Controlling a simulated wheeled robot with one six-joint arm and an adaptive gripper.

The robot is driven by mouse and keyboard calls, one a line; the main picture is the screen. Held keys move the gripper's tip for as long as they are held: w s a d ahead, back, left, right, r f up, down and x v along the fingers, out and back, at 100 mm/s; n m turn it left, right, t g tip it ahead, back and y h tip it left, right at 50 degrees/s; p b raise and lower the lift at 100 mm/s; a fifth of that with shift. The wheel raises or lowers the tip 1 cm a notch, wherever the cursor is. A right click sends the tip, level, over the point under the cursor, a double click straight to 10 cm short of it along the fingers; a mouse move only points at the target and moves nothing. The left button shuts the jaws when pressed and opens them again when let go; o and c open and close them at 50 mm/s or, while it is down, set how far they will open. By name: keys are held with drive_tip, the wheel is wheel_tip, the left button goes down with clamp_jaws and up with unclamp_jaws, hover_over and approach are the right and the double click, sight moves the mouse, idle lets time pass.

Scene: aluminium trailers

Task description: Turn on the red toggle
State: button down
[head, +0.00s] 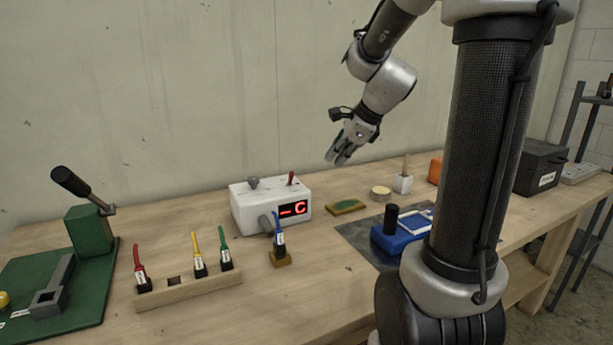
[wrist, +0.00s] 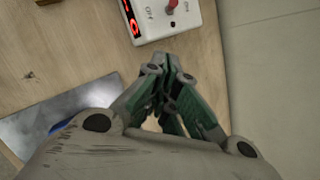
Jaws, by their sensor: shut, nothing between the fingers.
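The red toggle (head: 291,178) stands on top of a white box (head: 250,212) with a lit red display (head: 293,208). In the wrist view the red toggle (wrist: 172,5) is at the top edge, beside "OFF" and "ON" lettering on the white box (wrist: 200,22); its tip is cut off there. A grey toggle (head: 253,182) is on the same box, to the left. My gripper (head: 337,160) is shut and empty, up in the air to the right of the box. In the wrist view my gripper (wrist: 170,62) points toward the box, apart from the toggle.
A wooden block (head: 190,290) with red, yellow and green cable plugs stands in front left. A blue plug (head: 279,246) sits before the box. A green lever press (head: 88,230) is at far left. A blue device (head: 390,240) on a grey mat is at right.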

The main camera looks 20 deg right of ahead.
sight(291, 179)
idle(0.3)
drive_tip(key=x, duration=0.3)
drive_tip(key=a+x, duration=0.1)
drive_tip(key=x, duration=0.3)
drive_tip(key=r+x, duration=0.1)
drive_tip(key=x, duration=0.2)
drive_tip(key=shift+w+a+f, duration=0.3)
drive_tip(key=shift+w+a, duration=0.15)
drive_tip(key=shift+w, duration=0.05)
drive_tip(key=shift+w+a+r, duration=0.2)
drive_tip(key=shift+w+a, duration=0.25)
drive_tip(key=shift+a, duration=0.25)
